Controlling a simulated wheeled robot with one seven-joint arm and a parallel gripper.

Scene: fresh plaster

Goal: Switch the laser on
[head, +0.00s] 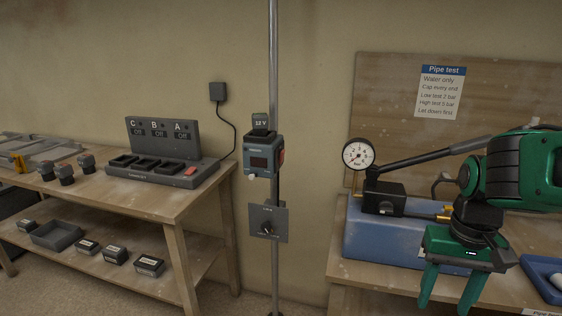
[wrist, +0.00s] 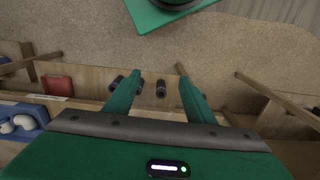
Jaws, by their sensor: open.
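A teal boxy device (head: 262,160), likely the laser, is clamped on a vertical metal pole (head: 273,60). Its front has a dark window, a pale knob at the lower left and a red part on the right side. I see no lit beam. My gripper (head: 446,298) is open and empty, pointing down in front of the right bench, well right of the device. In the wrist view my gripper (wrist: 154,82) has both fingers apart with nothing between them.
A charger (head: 160,150) marked C, B, A, with "Off" displays and a red switch (head: 191,171), stands on the left bench (head: 150,203). Several dark battery-like blocks (head: 65,174) stand beside it. A grey plate (head: 268,222) hangs below the device. A blue pump box (head: 380,235) is behind my gripper.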

